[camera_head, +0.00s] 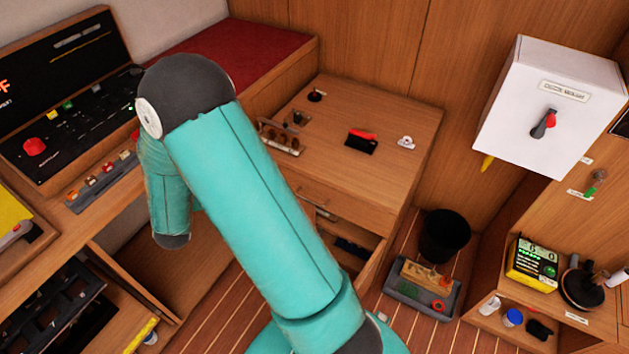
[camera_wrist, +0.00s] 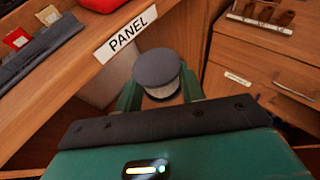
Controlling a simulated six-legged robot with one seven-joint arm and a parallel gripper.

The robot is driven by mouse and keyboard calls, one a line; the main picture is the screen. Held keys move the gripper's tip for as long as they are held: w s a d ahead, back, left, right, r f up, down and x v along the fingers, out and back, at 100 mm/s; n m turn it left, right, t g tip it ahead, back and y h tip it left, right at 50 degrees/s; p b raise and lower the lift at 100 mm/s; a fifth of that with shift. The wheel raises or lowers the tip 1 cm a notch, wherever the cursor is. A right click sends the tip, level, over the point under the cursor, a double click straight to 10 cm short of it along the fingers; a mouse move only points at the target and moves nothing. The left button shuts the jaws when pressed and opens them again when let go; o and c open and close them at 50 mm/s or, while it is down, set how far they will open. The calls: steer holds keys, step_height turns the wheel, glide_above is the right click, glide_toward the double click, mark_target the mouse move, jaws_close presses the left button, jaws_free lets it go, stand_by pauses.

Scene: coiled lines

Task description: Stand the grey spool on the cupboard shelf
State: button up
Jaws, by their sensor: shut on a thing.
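In the wrist view, my gripper (camera_wrist: 160,88) is shut on the grey spool (camera_wrist: 158,66), with a green finger on each side. The spool has a flat dark grey top and a paler band below it. Its lower end is hidden by the gripper. Beneath the desk edge labelled PANEL is a shaded space. In the head view my arm hides the gripper and spool. An open wooden compartment (camera_head: 150,268) shows at lower left, and a low open shelf (camera_head: 478,312) at right; I cannot tell which is the cupboard shelf.
The PANEL label (camera_wrist: 125,34) marks a desk edge close to the spool's left. A drawer cabinet (camera_wrist: 250,62) stands to the right. In the head view, a black bin (camera_head: 444,236) and a grey tray (camera_head: 425,290) stand on the floor. A white box (camera_head: 550,100) juts from the wall.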

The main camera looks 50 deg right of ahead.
steer(key=d+f+m+g+h, duration=0.2)
steer(key=d+f, duration=0.3)
steer(key=f, duration=0.2)
steer(key=m+g+h, duration=0.4)
steer(key=m+g, duration=0.4)
steer(key=g, duration=0.1)
glide_toward(354, 234)
steer(key=d, duration=0.5)
steer(key=shift+d+r, duration=0.3)
steer(key=shift+d, duration=0.5)
steer(key=x, duration=0.3)
steer(key=shift+d+r, duration=0.1)
steer(key=shift+r, duration=0.05)
steer(key=shift+f, duration=0.35)
